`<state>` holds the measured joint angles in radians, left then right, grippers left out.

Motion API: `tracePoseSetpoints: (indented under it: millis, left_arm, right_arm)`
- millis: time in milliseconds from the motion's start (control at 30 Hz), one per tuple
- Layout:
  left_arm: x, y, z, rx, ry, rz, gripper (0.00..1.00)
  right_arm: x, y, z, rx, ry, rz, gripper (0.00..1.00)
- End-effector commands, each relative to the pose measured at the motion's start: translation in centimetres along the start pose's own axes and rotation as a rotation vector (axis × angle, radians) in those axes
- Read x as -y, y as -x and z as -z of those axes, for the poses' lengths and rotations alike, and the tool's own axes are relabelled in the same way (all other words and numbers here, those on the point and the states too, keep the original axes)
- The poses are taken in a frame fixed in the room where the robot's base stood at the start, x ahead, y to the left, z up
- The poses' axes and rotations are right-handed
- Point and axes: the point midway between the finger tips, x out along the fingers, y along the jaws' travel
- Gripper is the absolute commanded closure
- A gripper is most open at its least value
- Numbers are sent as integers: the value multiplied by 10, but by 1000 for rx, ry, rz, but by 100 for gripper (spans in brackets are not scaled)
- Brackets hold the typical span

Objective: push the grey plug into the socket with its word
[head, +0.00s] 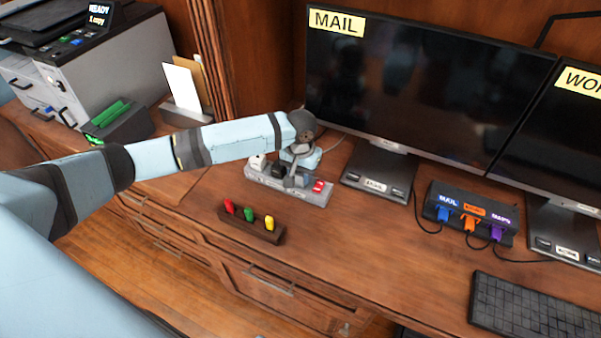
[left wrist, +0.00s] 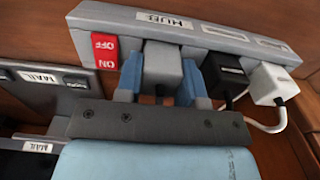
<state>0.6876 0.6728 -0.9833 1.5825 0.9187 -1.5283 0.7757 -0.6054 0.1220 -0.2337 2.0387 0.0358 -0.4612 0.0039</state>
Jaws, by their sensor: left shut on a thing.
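The light grey power strip (head: 316,199) lies on the desk in front of the left monitor. It also shows in the left wrist view (left wrist: 125,22), with a red ON/OFF switch (left wrist: 104,51) and a label reading HUB (left wrist: 163,20). My left gripper (head: 292,180) reaches down over the strip. In the left wrist view its blue fingers (left wrist: 160,80) are shut on the grey plug (left wrist: 163,62), which is at the strip directly by the HUB label. I cannot tell how deep the plug sits. My right gripper is out of view.
A black plug (left wrist: 232,78) and a white plug (left wrist: 270,85) with cords sit close beside my fingers. A wooden holder (head: 249,225) with red, green and yellow pieces stands in front. The MAIL monitor (head: 420,90) is behind; a dark box with coloured plugs (head: 468,211) is right.

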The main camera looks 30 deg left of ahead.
Motion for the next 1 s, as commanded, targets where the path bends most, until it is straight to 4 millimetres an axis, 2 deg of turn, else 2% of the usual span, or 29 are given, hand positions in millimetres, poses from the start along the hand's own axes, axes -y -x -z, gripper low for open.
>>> tracePoseSetpoints:
  millis: [100,133,200,233,567,733,1000]
  left_arm:
    - [0,-2,0,1,1,0,88]
    - [0,-2,0,0,1,0,58]
    - [0,-2,0,0,1,0,42]
    - [0,-2,0,0,1,0,39]
    - [0,1,0,-1,0,0,39]
    - [0,28,1,-2,-1,-1,39]
    - [0,87,1,-2,0,-1,39]
  right_arm:
    - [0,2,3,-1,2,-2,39]
    - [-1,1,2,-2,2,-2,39]
    - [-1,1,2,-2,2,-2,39]
    - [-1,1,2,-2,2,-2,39]
    - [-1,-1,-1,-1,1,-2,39]
    - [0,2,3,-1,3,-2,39]
    - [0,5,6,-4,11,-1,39]
